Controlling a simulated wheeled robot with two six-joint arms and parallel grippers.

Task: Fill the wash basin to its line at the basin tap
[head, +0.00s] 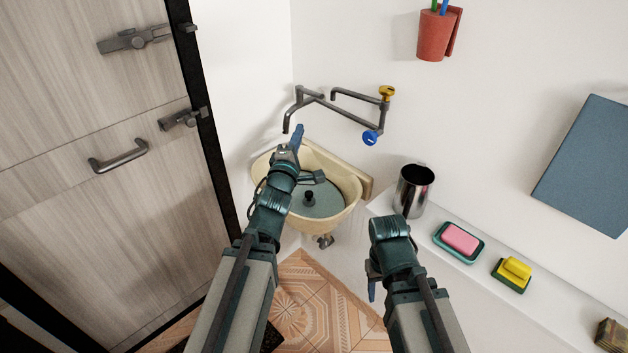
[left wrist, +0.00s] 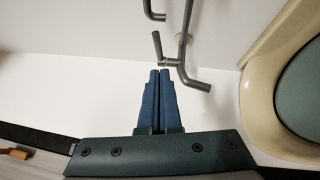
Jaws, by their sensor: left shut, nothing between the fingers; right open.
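The cream wash basin (head: 351,196) is on the wall at the corner; its rim also shows in the left wrist view (left wrist: 252,105). A flat grey-blue surface (head: 326,204) shows inside it, with a dark plug-like piece (head: 309,197). I cannot make out a fill line. Above are a grey tap spout (head: 287,118), a second spout (head: 350,95), a yellow knob (head: 386,92) and a blue knob (head: 370,138). My left gripper (head: 299,130) is shut and empty near the first spout; its fingers (left wrist: 158,75) point at the pipes. My right gripper (head: 372,292) is open, low before the shelf.
A shelf (head: 480,279) at right holds a metal cup (head: 413,190), a pink soap (head: 460,238) in a dish and a yellow sponge (head: 516,269). A red holder (head: 436,35) hangs above. A wooden door (head: 90,210) stands at left. A drain fitting (head: 325,241) hangs under the basin.

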